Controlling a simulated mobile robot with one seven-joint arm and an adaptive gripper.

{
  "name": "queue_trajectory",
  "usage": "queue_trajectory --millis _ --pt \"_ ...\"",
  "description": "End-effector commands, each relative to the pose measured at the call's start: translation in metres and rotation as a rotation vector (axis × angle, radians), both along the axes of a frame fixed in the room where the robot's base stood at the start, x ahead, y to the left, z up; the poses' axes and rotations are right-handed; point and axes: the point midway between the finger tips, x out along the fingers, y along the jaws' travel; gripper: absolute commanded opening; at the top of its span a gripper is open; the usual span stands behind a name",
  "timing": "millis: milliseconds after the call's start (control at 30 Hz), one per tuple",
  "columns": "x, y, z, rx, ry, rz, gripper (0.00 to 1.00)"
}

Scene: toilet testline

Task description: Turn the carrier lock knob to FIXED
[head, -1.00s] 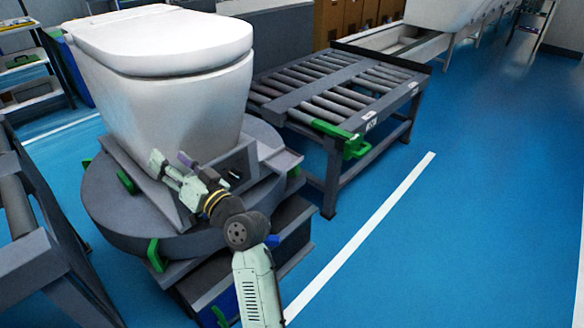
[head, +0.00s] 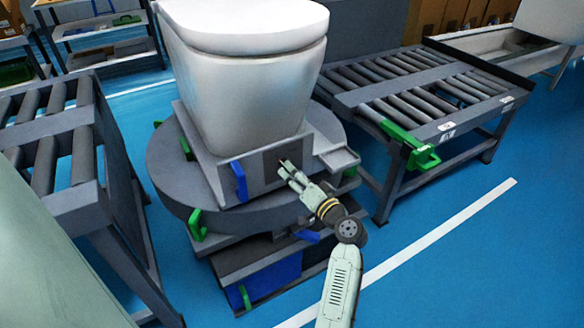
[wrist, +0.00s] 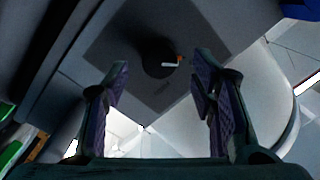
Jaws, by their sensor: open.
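A small round dark knob (wrist: 160,58) with a white and orange mark shows in the wrist view, on a dark plate (wrist: 115,45) on the carrier's front face. It lies beyond and between the fingertips, apart from both. My gripper (wrist: 160,82) is open and empty, with its two purple-padded fingers to the left and right. In the head view my gripper (head: 283,166) points at the front of the carrier (head: 222,180), under the white toilet (head: 245,85). It mostly hides the knob there. The knob's lettering is too small to read.
A blue handle (head: 239,181) stands on the carrier left of my gripper. The round turntable (head: 175,185) with green handles is below. Roller conveyors stand at the left (head: 70,150) and right (head: 420,85). Blue floor is open at the right.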

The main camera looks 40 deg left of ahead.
Motion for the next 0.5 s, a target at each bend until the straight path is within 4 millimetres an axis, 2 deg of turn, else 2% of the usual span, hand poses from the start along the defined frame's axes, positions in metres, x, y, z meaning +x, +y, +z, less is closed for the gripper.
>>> queue_trajectory --millis 100,200,500 --pt "0.005 0.015 0.001 0.0 0.001 0.001 0.52" --pt "0.007 0.021 0.001 0.0 0.001 0.0 0.52" --pt "0.009 0.024 0.0 -0.001 0.0 -0.001 0.52"
